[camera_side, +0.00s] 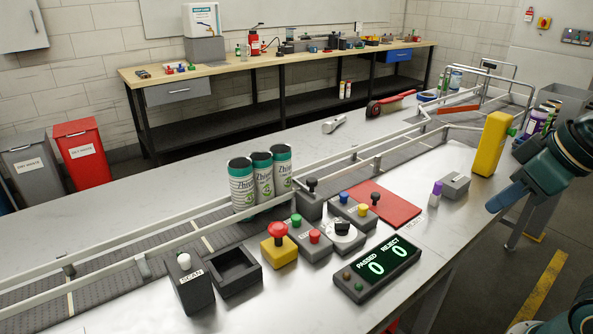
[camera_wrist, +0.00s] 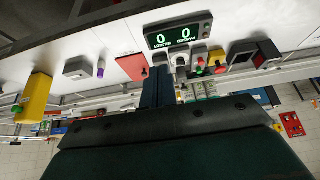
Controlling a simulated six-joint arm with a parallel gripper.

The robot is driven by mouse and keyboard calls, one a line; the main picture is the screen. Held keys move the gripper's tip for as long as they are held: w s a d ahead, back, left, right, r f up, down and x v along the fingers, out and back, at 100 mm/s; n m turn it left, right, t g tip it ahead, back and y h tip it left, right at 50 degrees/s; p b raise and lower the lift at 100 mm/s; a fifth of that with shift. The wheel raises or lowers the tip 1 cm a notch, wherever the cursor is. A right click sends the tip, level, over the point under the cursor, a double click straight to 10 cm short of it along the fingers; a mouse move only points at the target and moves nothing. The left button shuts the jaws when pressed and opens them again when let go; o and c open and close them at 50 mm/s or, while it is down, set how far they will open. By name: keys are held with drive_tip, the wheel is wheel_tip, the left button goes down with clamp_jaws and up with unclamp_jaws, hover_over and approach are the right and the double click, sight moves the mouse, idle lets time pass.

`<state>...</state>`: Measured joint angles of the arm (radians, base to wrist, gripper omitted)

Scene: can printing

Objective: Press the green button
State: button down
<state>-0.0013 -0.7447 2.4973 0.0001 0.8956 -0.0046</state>
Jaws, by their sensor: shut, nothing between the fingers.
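The green button (camera_side: 296,219) sits beside a red button (camera_side: 314,236) on a small dark grey box (camera_side: 309,246), in the middle of the side view. My gripper (camera_side: 501,200) is at the right of the side view, above the bench's front edge and well apart from the box. Its fingers (camera_wrist: 159,74) are together and empty in the wrist view.
A counter display (camera_side: 377,268) reading zeros, a red mushroom button on a yellow box (camera_side: 279,246), and a red mat (camera_side: 383,205) surround the box. Three cans (camera_side: 262,180) stand on the conveyor behind. A yellow post (camera_side: 491,144) stands near my gripper.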

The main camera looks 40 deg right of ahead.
drive_tip(key=w, duration=0.1)
drive_tip(key=n+t+y, duration=0.2)
drive_tip(key=n+t, duration=0.1)
drive_tip(key=n, duration=0.8)
hover_over(296, 220)
drive_tip(key=d, duration=0.1)
wheel_tip(296, 220, down, 6)
drive_tip(key=shift+s, duration=0.1)
drive_tip(key=shift+f, duration=0.1)
drive_tip(key=shift+f, duration=4.35)
